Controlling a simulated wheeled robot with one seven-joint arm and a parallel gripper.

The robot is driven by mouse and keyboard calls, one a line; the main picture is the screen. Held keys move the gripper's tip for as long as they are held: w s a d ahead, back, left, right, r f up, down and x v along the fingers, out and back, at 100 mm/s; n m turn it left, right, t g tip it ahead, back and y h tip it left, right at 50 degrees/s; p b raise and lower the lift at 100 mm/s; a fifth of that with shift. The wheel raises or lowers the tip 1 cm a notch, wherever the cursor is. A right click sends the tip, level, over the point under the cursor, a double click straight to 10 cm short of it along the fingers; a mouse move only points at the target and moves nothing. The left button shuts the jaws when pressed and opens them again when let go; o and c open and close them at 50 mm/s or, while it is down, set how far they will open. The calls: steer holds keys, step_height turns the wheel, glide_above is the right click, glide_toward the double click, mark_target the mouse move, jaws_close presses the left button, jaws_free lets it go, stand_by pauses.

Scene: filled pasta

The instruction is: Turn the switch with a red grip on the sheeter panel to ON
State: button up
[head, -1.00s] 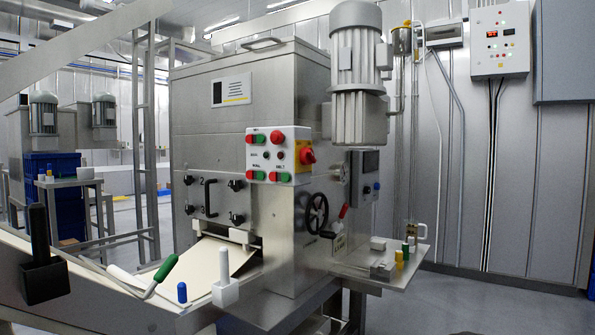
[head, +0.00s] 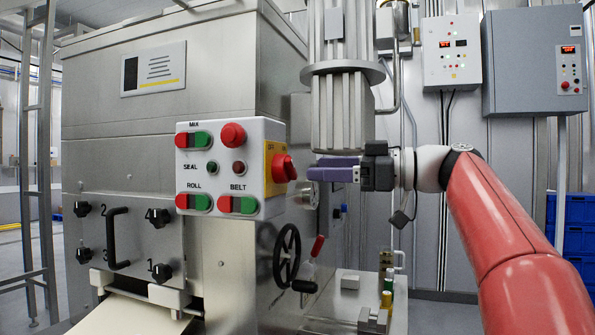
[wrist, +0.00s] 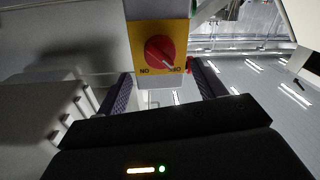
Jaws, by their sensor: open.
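The switch with a red grip (head: 284,168) sits on a yellow plate on the right side face of the sheeter panel (head: 213,190). In the wrist view the red grip (wrist: 158,50) is seen front-on, with inverted lettering: ON at picture left and what looks like OFF at picture right. A pale mark on the grip seems to point down-right, towards the OFF lettering. My gripper (head: 312,172) is open and empty, pointing at the switch from the right, with a small gap. In the wrist view my gripper's fingers (wrist: 165,88) stand apart below the plate.
The panel's front carries several red and green buttons (head: 194,140). A motor (head: 340,100) hangs just above and behind my gripper. Below are a black handwheel (head: 287,254), a red-handled lever (head: 318,246) and a small shelf (head: 350,312). Wall cabinets (head: 534,62) stand behind.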

mark_target(295, 168)
steer(key=x, duration=0.5)
steer(key=shift+w+a, duration=0.1)
steer(key=shift+a, duration=0.3)
steer(key=c, duration=1)
steer(key=shift+o, duration=0.2)
